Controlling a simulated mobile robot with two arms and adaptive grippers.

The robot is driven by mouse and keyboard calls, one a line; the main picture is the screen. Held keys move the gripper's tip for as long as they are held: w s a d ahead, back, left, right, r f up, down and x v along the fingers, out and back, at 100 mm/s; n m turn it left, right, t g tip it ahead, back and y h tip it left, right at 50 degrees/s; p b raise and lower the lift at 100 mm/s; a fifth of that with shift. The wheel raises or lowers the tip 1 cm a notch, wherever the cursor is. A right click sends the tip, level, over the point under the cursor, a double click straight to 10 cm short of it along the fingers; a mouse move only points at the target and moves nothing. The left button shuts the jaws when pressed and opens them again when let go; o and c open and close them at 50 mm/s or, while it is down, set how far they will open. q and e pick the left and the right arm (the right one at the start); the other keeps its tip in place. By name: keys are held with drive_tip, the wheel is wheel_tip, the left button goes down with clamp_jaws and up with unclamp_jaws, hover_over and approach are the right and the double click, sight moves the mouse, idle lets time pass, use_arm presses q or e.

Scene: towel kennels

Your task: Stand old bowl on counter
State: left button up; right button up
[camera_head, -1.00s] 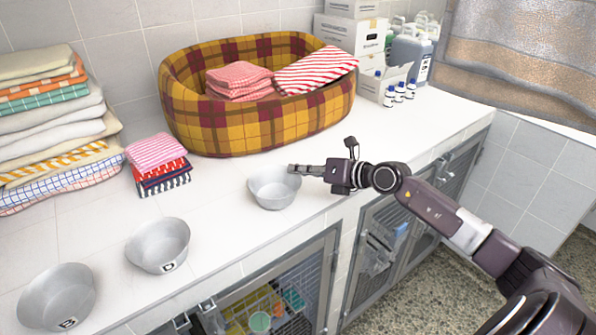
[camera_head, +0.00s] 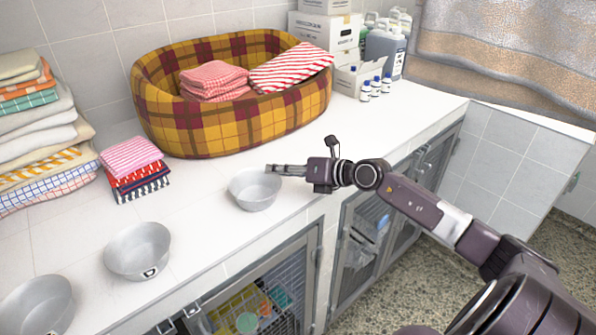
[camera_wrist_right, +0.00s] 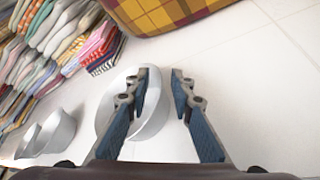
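A grey metal bowl (camera_head: 255,192) sits upright on the white counter (camera_head: 200,215), in front of the plaid bed. My right gripper (camera_head: 272,169) is at this bowl's far right rim. In the right wrist view the fingers (camera_wrist_right: 162,78) are apart, with the bowl (camera_wrist_right: 155,112) beneath and between them: one finger overlaps the bowl, the other is at its outer side. Contact cannot be told. A second bowl (camera_head: 137,248) with a dark mark and a third bowl (camera_head: 38,305) stand at the left. Which bowl is the old one is unclear. My left gripper is out of view.
The plaid bed (camera_head: 230,125) holds folded towels. Towel stacks (camera_head: 40,130) and a small stack (camera_head: 135,168) stand left. Boxes (camera_head: 323,45) and bottles (camera_head: 375,88) stand at the back right. Kennels (camera_head: 265,290) are below the counter's front edge. The counter right of the bowl is clear.

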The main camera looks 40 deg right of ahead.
drive_tip(key=b+v, duration=0.1)
drive_tip(key=v, duration=0.4)
drive_tip(key=shift+s, duration=0.25)
drive_tip(key=shift+b+v, duration=0.35)
drive_tip(key=shift+v, duration=2.6)
